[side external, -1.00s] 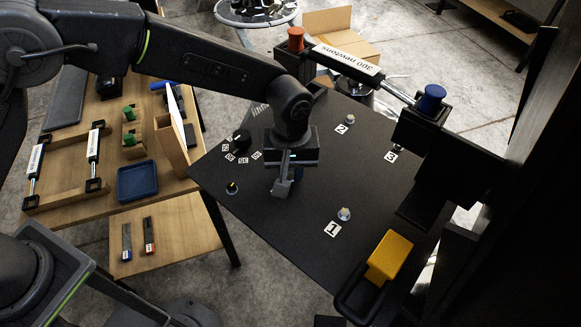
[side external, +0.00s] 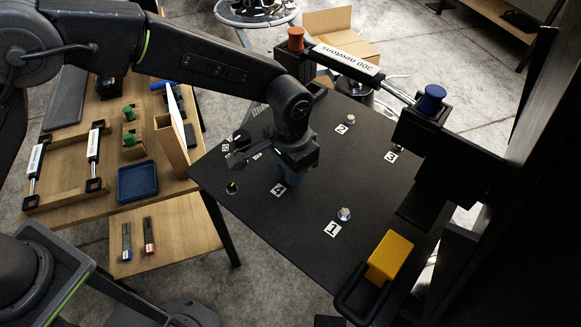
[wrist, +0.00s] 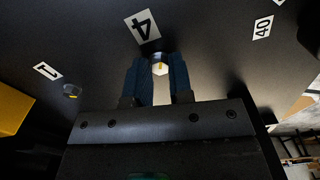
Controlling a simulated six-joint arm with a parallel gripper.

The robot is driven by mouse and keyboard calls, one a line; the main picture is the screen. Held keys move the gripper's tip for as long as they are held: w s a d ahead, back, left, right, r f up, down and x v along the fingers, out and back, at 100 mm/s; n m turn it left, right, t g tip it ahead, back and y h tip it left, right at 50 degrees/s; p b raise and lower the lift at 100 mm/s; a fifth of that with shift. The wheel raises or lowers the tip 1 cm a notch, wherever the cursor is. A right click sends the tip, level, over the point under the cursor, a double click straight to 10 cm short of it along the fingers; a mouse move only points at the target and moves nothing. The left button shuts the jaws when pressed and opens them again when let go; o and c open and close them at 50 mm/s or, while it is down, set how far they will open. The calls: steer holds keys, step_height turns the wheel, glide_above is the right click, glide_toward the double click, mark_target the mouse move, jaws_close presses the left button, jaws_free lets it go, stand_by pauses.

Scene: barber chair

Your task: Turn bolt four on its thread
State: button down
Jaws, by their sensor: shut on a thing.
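Bolt four (wrist: 160,69), with a pale head and a yellow mark, stands on the black panel (side external: 262,213) beside the "4" label (side external: 280,189). That label also shows in the wrist view (wrist: 143,25). My gripper (side external: 291,179) points down at the panel, its blue fingers shut on the bolt head. In the wrist view the fingers (wrist: 160,75) stand on either side of the head. In the side view my gripper hides the bolt, and its thread cannot be seen.
Other bolts stand near labels 1 (side external: 344,214), 2 (side external: 349,119) and 3 (side external: 398,147). A yellow block (side external: 390,256) sits at the panel's front right. A gas strut (side external: 348,65) lies at the back. A blue tray (side external: 138,181) sits on the wooden table at left.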

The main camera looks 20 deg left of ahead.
steer(key=m, duration=0.5)
steer(key=shift+m, duration=0.3)
steer(key=m, duration=0.4)
steer(key=shift+r, duration=0.1)
steer(key=m, duration=0.9)
steer(key=shift+m, duration=0.3)
steer(key=c, duration=1)
jaws_free()
